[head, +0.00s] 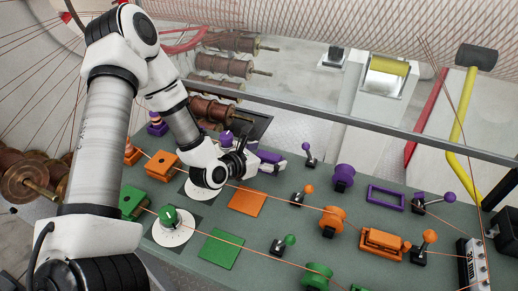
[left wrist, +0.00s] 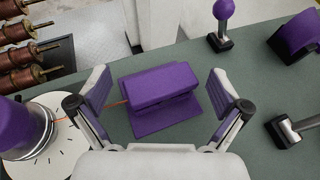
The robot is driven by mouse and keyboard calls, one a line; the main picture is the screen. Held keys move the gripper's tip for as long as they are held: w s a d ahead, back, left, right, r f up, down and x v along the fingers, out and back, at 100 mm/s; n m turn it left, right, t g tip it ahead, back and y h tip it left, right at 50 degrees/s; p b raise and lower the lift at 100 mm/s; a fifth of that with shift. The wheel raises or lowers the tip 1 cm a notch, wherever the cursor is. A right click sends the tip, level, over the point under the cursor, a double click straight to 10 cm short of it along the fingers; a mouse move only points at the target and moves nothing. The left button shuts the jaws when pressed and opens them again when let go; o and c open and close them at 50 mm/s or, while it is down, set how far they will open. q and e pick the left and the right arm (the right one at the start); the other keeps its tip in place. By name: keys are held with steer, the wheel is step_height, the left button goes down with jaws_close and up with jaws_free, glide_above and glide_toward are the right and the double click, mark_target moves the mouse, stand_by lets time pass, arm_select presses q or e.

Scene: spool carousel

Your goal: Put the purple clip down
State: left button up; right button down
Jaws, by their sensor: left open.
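The purple clip (left wrist: 160,88) is a long block lying on a flat purple square pad (left wrist: 150,126) on the grey-green board. An orange thread meets its left side. My left gripper (left wrist: 158,76) is open, with one finger on each side of the clip and a visible gap to both. In the head view my left gripper (head: 262,157) is over the board and hides most of the clip and pad. My right gripper is not in view.
A purple ball-topped lever (left wrist: 223,12) and a purple roller (head: 344,176) are to the right. Orange and green pads, levers and rollers fill the nearer rows. A grey rail (head: 360,127) crosses behind the board.

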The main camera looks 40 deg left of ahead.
arm_select(q)
steer(key=shift+s+a+r, duration=0.1)
steer(key=shift+s+r, duration=0.1)
steer(key=shift+s, duration=0.15)
steer(key=v, duration=0.6)
steer(key=shift+r+p, duration=0.2)
steer(key=shift+p, duration=0.1)
steer(key=p+v, duration=0.4)
steer(key=p, duration=0.1)
steer(key=shift+r, duration=0.25)
steer(key=shift+s+p, duration=0.45)
steer(key=shift+s, duration=0.15)
steer(key=shift+f, duration=0.2)
